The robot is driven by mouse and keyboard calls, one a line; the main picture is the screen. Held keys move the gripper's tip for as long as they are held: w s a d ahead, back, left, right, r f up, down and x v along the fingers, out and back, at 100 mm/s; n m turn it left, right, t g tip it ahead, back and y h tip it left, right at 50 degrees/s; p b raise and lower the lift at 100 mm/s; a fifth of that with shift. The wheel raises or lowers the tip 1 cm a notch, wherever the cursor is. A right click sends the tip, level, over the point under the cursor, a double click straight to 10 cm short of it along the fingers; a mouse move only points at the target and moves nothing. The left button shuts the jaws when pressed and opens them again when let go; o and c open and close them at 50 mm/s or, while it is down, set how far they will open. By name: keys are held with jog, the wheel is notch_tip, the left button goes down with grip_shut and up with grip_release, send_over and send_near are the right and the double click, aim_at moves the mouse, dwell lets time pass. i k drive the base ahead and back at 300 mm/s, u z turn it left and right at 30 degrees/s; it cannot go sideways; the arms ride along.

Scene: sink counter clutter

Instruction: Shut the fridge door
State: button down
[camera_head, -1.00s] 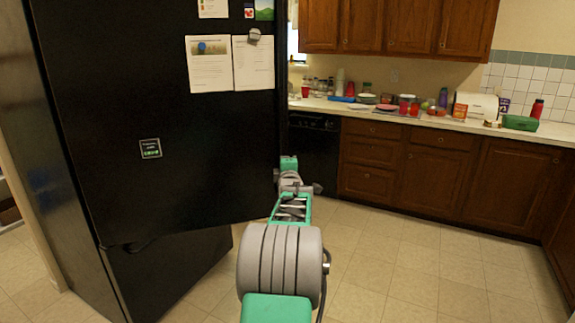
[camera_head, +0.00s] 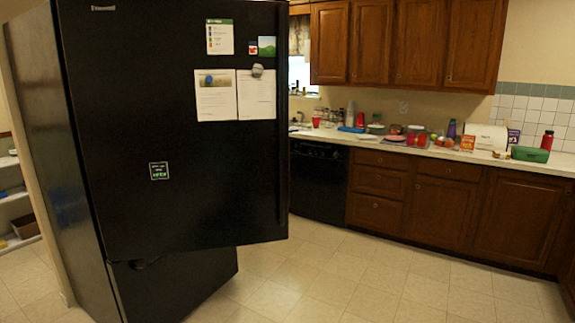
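The black fridge (camera_head: 55,150) stands at the left. Its upper door (camera_head: 210,190) carries papers and magnets and stands ajar, swung out past the lower door (camera_head: 190,285). The upper door's handle (camera_head: 282,150) runs down its right edge. The fridge interior is hidden behind the door. My gripper and arm are not in view.
A counter (camera_head: 400,148) with several items, among them a green box (camera_head: 530,154) and a red bottle (camera_head: 547,140), runs along the back right above wooden cabinets (camera_head: 440,195). A black dishwasher (camera_head: 319,182) is beside them. The tiled floor (camera_head: 370,270) is clear in front.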

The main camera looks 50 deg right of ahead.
aim_at(131, 65)
jog(key=u, duration=0.05)
jog(key=k, duration=0.85)
jog(key=z, duration=1.05)
jog(key=i, duration=1.8)
jog(key=u, duration=0.55)
